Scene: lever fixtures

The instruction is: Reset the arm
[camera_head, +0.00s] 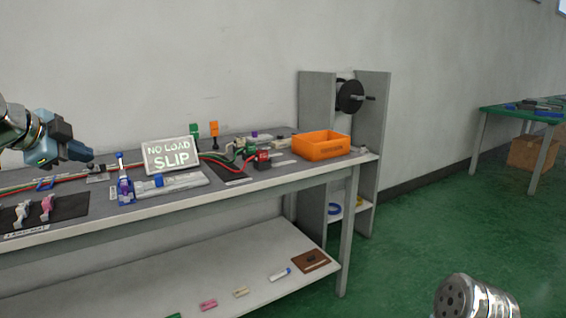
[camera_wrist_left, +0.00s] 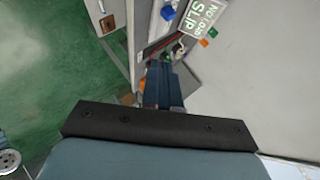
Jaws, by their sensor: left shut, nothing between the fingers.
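My left gripper (camera_head: 82,152) is at the left edge of the head view, raised in front of the wall above the left part of the workbench. Its fingers are together with nothing between them. In the left wrist view its shut fingers (camera_wrist_left: 163,85) point toward the bench. My right gripper is not in view; a rounded metal arm part of mine (camera_head: 474,298) shows at the lower right of the head view. The grey workbench (camera_head: 120,218) carries a white "NO LOAD SLIP" sign (camera_head: 170,156), which also shows in the left wrist view (camera_wrist_left: 205,20).
An orange bin (camera_head: 320,145) stands at the bench's right end. A grey rack with a black reel (camera_head: 349,96) stands behind. Green floor (camera_head: 420,220) is open to the right.

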